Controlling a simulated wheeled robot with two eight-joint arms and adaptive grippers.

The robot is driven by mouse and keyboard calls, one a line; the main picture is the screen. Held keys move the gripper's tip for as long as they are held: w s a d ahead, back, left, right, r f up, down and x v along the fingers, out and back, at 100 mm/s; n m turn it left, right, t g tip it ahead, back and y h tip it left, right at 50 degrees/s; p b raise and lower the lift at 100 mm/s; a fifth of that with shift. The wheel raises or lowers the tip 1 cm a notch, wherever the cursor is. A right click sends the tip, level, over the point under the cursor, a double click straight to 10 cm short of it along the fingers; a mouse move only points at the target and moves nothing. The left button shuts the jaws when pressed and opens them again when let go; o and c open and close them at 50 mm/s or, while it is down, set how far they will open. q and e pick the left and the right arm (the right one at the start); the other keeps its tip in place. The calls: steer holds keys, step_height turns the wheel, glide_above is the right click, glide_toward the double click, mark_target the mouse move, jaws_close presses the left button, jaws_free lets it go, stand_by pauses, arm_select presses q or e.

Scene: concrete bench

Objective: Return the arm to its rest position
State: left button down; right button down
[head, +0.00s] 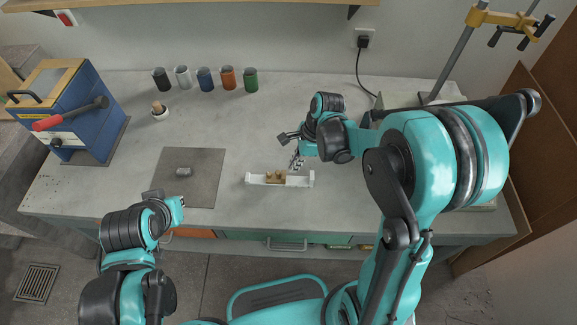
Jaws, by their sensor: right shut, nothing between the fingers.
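My right arm reaches in from the right over the bench (240,120). Its gripper (297,162) is shut and empty, just above and behind a low white holder with upright ends (252,179). Small wooden pieces (275,176) sit in the holder. I cannot tell whether the fingertips touch anything. My left arm is folded at the lower left. Its gripper (178,202) is at the bench's front edge near the dark mat, and its fingers are too small and turned to read.
A dark mat (205,190) bears a small metal cylinder (184,171). A blue machine (75,120) stands left; a clamp stand (448,62) stands right. The bench centre is clear.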

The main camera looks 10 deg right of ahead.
steer(key=p+v, duration=0.3)
steer(key=v, duration=0.7)
steer(key=shift+d+p, duration=0.3)
steer(key=shift+p, duration=0.05)
steer(key=shift+s+r, duration=0.1)
steer(key=s+r+n+t+h, duration=0.1)
steer(key=s+r+n+t, duration=0.1)
steer(key=s+n, duration=0.3)
steer(key=s+d+r+n+t+h+b, duration=0.1)
steer(key=s+n, duration=0.5)
steer(key=n, duration=0.8)
step_height(320, 180, up, 2)
steer(key=t+h, duration=0.1)
steer(key=t, duration=0.2)
steer(key=shift+r+t, duration=0.15)
steer(key=shift+t, duration=0.25)
